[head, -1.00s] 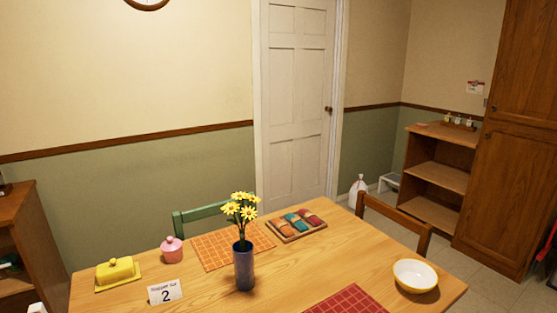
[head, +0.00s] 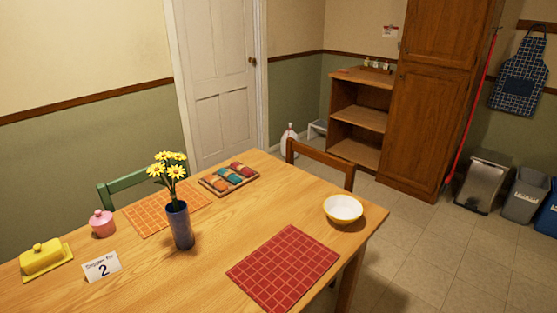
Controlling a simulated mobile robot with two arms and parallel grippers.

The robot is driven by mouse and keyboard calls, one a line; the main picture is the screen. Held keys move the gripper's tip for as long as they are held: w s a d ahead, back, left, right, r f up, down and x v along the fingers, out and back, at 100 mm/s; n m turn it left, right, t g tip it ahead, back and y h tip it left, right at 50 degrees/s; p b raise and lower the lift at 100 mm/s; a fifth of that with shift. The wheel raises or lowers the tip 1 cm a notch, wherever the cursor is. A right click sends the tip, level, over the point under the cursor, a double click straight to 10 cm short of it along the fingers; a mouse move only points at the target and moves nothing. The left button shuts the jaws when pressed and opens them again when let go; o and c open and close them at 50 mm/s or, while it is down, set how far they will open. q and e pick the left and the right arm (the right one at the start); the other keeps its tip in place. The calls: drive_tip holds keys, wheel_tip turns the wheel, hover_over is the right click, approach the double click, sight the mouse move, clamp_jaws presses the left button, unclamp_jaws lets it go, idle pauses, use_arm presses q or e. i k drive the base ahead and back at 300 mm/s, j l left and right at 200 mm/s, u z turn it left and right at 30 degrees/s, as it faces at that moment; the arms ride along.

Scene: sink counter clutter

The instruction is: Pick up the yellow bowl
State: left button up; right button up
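The yellow bowl (head: 343,209) sits upright on the wooden table (head: 225,229), close to its right corner. Its inside is white and looks empty, and its outside is yellow. Neither of my grippers shows in the head view.
A red placemat (head: 285,268) lies left of and nearer than the bowl. A blue vase (head: 180,225) with yellow flowers, a tray of colored cloths (head: 229,178), a pink jar (head: 102,223) and a yellow butter dish (head: 42,257) stand farther left. A brown chair (head: 320,163) is behind.

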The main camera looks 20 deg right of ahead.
sight(343, 210)
drive_tip(key=i+l, duration=0.1)
drive_tip(key=l, duration=0.45)
drive_tip(key=i+l+u, duration=0.15)
drive_tip(key=l, duration=0.95)
drive_tip(key=i+u, duration=0.05)
drive_tip(key=i, duration=0.05)
